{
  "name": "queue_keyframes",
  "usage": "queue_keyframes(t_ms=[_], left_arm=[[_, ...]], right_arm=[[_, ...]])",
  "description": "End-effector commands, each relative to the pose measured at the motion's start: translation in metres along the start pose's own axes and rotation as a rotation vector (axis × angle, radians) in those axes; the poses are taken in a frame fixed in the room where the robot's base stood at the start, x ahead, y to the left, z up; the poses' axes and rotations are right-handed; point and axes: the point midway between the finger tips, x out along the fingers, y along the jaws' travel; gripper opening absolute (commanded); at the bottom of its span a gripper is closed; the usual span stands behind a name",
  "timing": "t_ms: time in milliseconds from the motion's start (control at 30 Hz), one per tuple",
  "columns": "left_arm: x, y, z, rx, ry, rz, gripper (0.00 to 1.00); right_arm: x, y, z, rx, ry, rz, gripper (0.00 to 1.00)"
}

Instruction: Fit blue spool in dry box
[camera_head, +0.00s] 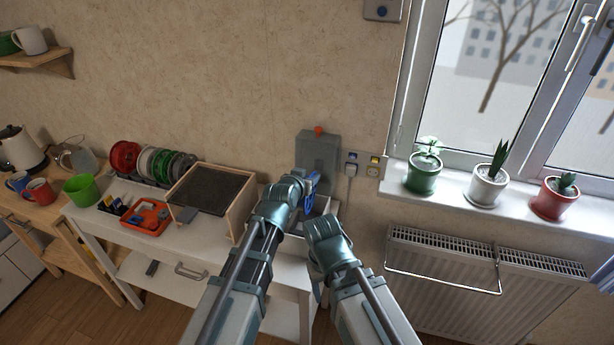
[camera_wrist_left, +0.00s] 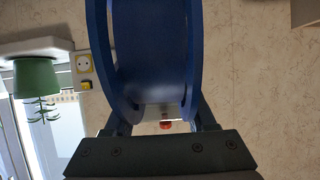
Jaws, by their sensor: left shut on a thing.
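The blue spool (camera_head: 311,187) is in my left gripper (camera_head: 303,182), which is shut on it. The spool (camera_wrist_left: 152,50) fills the middle of the left wrist view, between the two fingers. The grey dry box (camera_head: 332,207) stands at the right end of the white bench. Its lid (camera_head: 317,155) stands raised against the wall, with an orange-red knob on top. The spool appears above or at the box opening; my arm hides much of the box, so contact is unclear. My right gripper (camera_head: 322,232) is in front of the box, its fingers not clearly visible.
An open-fronted wooden box with a dark top (camera_head: 208,190) stands left of my left arm. Several coloured spools (camera_head: 152,163) stand on a rack behind. A red tray (camera_head: 147,217) and green cup (camera_head: 82,190) are farther left. A radiator (camera_head: 480,270) is at right.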

Motion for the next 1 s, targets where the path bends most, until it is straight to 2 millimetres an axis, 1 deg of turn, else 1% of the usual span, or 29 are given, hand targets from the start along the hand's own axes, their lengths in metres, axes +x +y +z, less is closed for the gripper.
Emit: queue_keyframes(t_ms=[33,700,833,1000], left_arm=[[0.003,0.0,0.007,0.0,0.001,0.0,0.0],[0.031,0.0,0.064,0.0,0.001,0.0,0.0],[0.035,0.0,0.073,0.0,0.001,0.0,0.0],[0.038,0.0,0.078,0.0,0.001,0.0,0.0]], right_arm=[[0.007,-0.001,-0.001,0.0,0.0,0.0,0.61],[0.07,-0.007,-0.004,0.0,0.0,0.0,0.61],[0.081,-0.008,-0.005,0.0,0.0,0.0,0.61],[0.087,-0.008,-0.005,-0.001,0.0,0.0,0.61]])
